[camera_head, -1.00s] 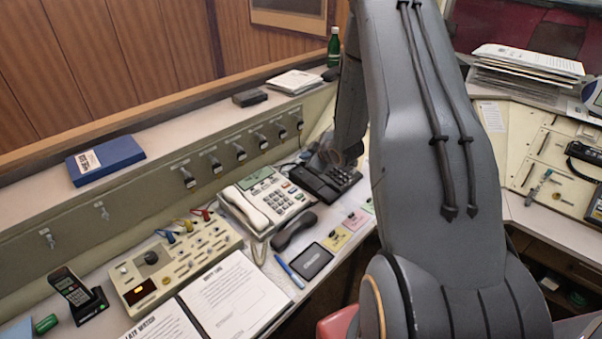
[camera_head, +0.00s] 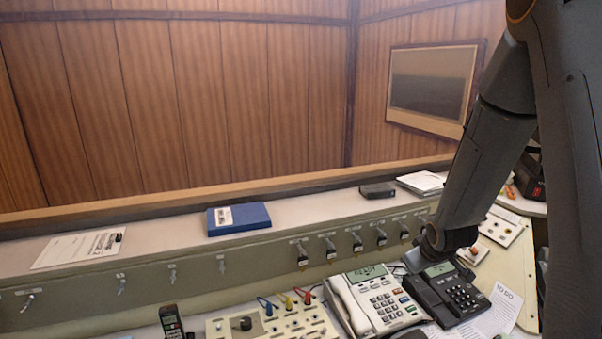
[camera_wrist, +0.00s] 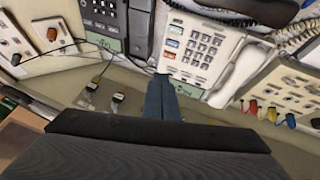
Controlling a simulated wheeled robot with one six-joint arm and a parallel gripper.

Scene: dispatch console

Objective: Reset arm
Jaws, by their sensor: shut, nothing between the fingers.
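My arm comes in at the right of the head view and reaches down to the console. My gripper (camera_wrist: 161,98) shows in the wrist view with its two fingers together and nothing between them. The fingertips appear over the gap between the dark phone (camera_wrist: 104,20) and the white phone (camera_wrist: 202,48). In the head view the wrist end hangs close to the dark phone (camera_head: 444,294), with the white phone (camera_head: 376,302) to its left. The fingers are hard to make out there, and I cannot tell whether they touch anything.
A row of switches (camera_head: 329,245) lines the panel behind the phones. A blue book (camera_head: 239,218) and a small black box (camera_head: 377,190) lie on the ledge. A control panel with coloured plugs (camera_head: 272,322) stands left of the phones. Clear space lies above the ledge.

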